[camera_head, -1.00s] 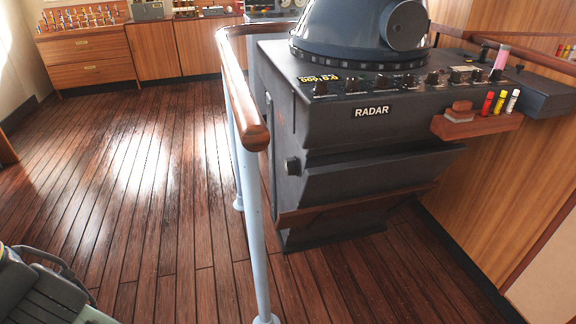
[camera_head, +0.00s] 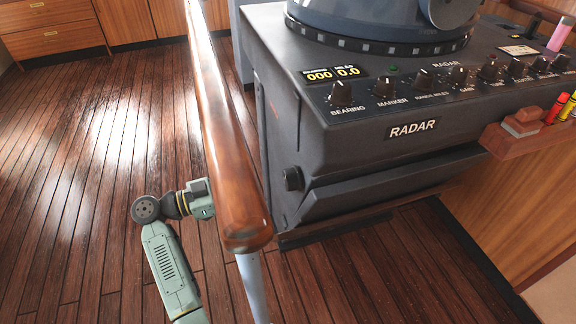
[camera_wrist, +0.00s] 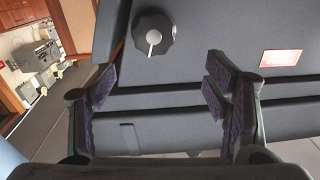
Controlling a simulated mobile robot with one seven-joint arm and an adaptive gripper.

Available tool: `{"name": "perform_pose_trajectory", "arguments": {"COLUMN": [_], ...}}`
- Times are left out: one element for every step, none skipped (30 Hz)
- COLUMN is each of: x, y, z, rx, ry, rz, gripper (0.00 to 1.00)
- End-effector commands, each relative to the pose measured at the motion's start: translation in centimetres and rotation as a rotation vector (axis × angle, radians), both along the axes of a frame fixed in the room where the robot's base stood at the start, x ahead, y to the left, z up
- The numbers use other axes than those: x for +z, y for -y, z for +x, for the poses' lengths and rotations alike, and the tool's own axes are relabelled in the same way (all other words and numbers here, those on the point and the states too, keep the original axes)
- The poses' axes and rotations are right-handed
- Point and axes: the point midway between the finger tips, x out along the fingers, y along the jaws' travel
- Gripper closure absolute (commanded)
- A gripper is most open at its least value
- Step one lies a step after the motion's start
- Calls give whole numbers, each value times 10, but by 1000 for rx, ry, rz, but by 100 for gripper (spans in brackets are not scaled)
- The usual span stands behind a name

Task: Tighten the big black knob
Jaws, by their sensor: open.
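The big black knob (camera_head: 292,179) sits on the left side face of the dark radar console (camera_head: 290,110), low down near its front corner. In the wrist view the knob (camera_wrist: 154,35) is a black lobed disc with a light grey pointer, above the middle of the picture. My gripper (camera_wrist: 160,88) is open and empty, its purple-padded fingers spread left and right. The knob lies beyond the fingertips, between them sideways but higher in the picture. It appears apart from them. In the head view my arm reaches in from below, and the handrail hides the gripper.
A wooden handrail (camera_head: 222,150) on a pale post (camera_head: 252,285) stands between my arm and the console in the head view. Small knobs line the console top, and a wooden shelf (camera_head: 510,140) juts out at right. The plank floor (camera_head: 80,200) at left is clear.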

Motion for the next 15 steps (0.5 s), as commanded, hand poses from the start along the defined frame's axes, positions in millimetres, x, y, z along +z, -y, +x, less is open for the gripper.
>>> {"name": "perform_pose_trajectory", "arguments": {"x": [-10,-14,-16,-17,-17,-16,-16,-16,-15,-15,-15,-15,-15,-14,-14], "y": [2,4,7,10,13,18,23,28,35,40,46,54,60,65,71], "z": [-3,-4,-5,-4,-4,-2,-1,1,3,5,7,10,11,13,15], "rx": [-20,-28,-36,-38,-39,-39,-40,-40,-40,-40,-40,-40,-40,-39,-38], "ry": [-45,-62,-76,-81,-82,-81,-80,-79,-78,-77,-76,-76,-75,-75,-75], "rz": [4,7,9,9,10,9,9,8,7,8,9,9,8,8,7], "gripper": [30,30,30,30,30,30,30,30,30,30,30,30,30,30,30]}}
